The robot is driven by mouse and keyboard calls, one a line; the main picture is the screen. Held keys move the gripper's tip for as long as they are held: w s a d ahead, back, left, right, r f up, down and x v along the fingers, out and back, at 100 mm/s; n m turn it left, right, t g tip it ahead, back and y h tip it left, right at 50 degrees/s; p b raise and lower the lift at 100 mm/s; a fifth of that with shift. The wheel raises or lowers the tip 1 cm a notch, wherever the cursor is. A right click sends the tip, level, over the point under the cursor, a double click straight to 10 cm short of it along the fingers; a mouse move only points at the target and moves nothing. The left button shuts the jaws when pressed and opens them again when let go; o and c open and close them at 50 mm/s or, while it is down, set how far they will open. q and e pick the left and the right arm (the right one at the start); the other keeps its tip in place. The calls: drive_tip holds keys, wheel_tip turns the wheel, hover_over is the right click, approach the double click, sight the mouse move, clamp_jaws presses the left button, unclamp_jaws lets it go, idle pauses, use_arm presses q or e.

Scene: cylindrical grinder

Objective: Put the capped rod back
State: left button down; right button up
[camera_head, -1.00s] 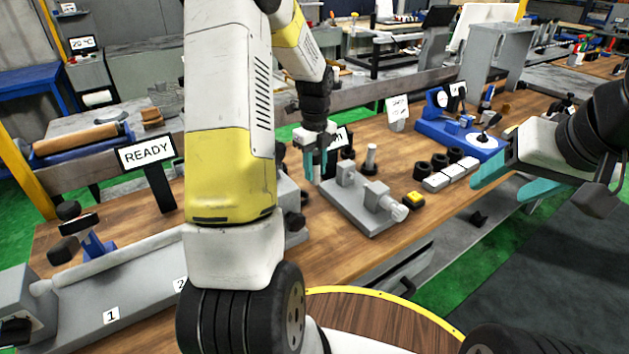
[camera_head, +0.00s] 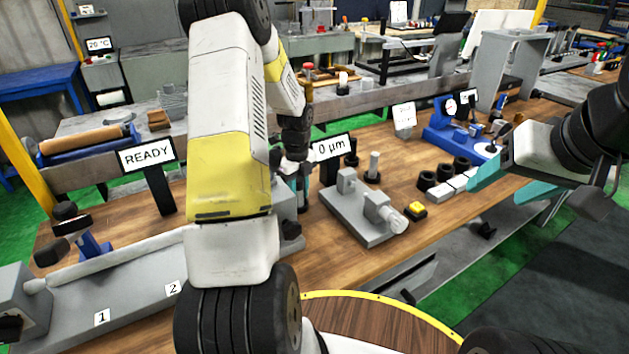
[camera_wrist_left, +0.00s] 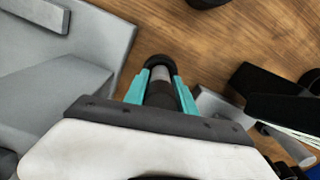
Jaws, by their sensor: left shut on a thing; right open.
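My left gripper (camera_head: 298,188) hangs low over the wooden bench, left of the grey measuring fixture (camera_head: 362,217) and partly behind my arm. In the left wrist view its teal fingers (camera_wrist_left: 160,90) are shut on the capped rod (camera_wrist_left: 158,73). This shows as a short grey part between a dark upper body and a black ring at its far end. I cannot tell whether that end touches anything. Another light rod (camera_head: 374,165) stands upright in a black base behind the fixture. My right gripper (camera_head: 515,180) is open and empty at the right, past the bench's front edge.
A "0 µm" display (camera_head: 331,147) stands close behind my left gripper. Several black rings (camera_head: 427,181) and white blocks (camera_head: 440,193) lie right of the fixture, near a yellow button (camera_head: 416,209). A grey machine with a "READY" sign (camera_head: 147,155) fills the left.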

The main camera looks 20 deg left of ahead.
use_arm(q)
drive_tip(key=shift+f, duration=0.35)
drive_tip(key=shift+f, duration=0.15)
drive_tip(key=shift+f, duration=0.1)
